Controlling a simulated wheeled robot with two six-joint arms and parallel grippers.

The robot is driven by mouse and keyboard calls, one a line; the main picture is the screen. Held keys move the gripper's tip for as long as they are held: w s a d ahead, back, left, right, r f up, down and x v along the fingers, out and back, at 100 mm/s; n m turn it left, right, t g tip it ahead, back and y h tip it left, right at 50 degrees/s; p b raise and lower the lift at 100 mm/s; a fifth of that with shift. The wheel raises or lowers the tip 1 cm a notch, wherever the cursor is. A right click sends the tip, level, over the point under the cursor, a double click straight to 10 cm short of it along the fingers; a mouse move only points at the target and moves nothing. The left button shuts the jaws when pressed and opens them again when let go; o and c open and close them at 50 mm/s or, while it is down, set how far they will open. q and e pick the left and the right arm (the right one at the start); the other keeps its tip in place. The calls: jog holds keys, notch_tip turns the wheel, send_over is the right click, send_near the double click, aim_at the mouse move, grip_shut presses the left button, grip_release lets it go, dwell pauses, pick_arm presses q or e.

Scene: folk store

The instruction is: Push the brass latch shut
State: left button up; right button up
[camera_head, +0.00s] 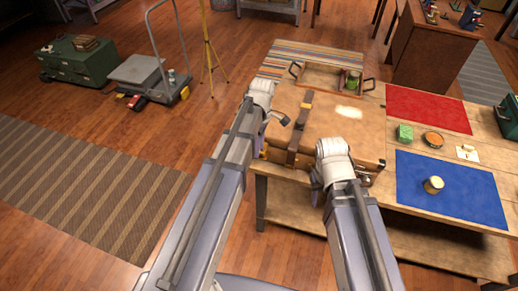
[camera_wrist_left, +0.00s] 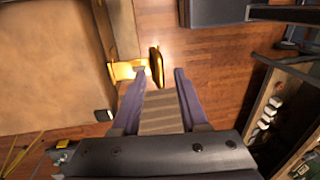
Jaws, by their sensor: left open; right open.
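A tan case (camera_head: 345,130) with a dark strap (camera_head: 299,125) lies on the wooden table. A brass latch (camera_head: 264,153) shows at the case's front left. In the left wrist view its brass plate (camera_wrist_left: 122,71) lies by the strap, and its upright flap (camera_wrist_left: 157,66) stands out from the plate. My left gripper (camera_head: 262,136) is open beside this latch; in the left wrist view its fingertips (camera_wrist_left: 160,72) are apart, just short of the flap. Contact cannot be told. My right gripper (camera_head: 317,186) is at the case's front edge, its fingers mostly hidden by its arm.
A wooden tray (camera_head: 318,75) with a green item stands behind the case. A cart (camera_head: 135,72) stands on the floor at the left.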

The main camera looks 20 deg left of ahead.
pick_arm(q)
jog(key=shift+c, duration=0.3)
grip_shut()
dwell(1.1)
